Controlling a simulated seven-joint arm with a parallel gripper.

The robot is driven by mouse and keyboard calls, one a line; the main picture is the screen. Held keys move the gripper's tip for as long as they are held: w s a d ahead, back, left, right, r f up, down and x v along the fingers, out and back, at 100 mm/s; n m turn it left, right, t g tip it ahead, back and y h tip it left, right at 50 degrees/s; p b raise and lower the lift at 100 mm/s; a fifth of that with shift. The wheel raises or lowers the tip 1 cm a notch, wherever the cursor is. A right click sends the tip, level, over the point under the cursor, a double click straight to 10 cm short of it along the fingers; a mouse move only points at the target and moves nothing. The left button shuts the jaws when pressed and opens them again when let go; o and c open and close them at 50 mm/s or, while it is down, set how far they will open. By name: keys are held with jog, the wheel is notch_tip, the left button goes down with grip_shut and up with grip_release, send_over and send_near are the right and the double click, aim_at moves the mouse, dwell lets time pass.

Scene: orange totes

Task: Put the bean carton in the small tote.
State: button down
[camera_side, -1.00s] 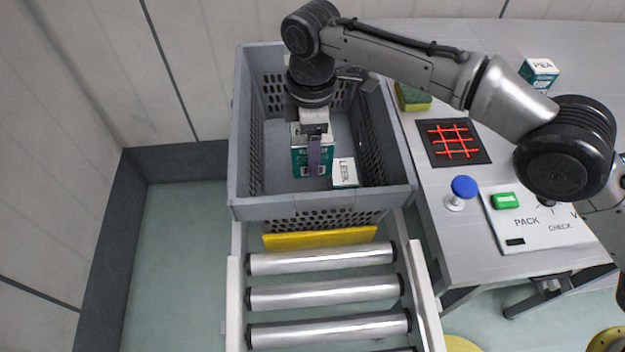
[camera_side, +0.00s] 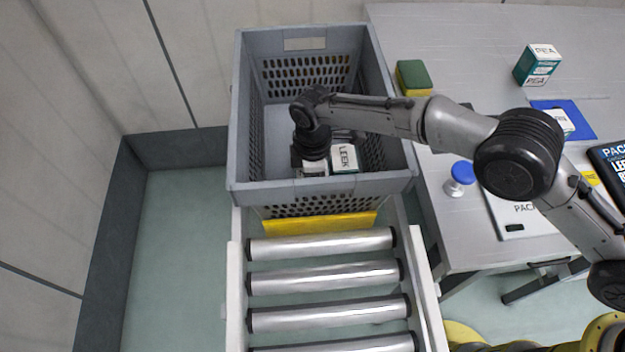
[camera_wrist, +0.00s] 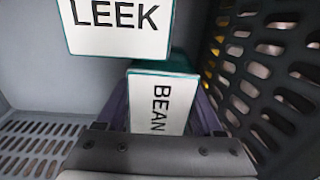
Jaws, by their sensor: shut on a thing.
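The bean carton (camera_wrist: 157,103) is between my gripper's fingers (camera_wrist: 165,115) in the wrist view, its white BEAN label facing the camera. In the side view my gripper (camera_side: 313,160) is down inside the grey tote (camera_side: 240,120) near its front wall, and the fingers are hidden. A white carton top (camera_side: 314,169) shows beneath it. My gripper is shut on the bean carton. The leek carton (camera_side: 344,157) stands just right of it in the tote and also shows in the wrist view (camera_wrist: 115,28). I cannot tell whether the bean carton touches the floor.
The tote sits at the end of a roller conveyor (camera_side: 322,281). The tote's far half is clear.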

jog(key=shift+f, duration=0.1)
grip_release()
dwell(0.3)
notch_tip(320, 180, up, 12)
jog(key=shift+r, duration=0.1)
dwell(0.4)
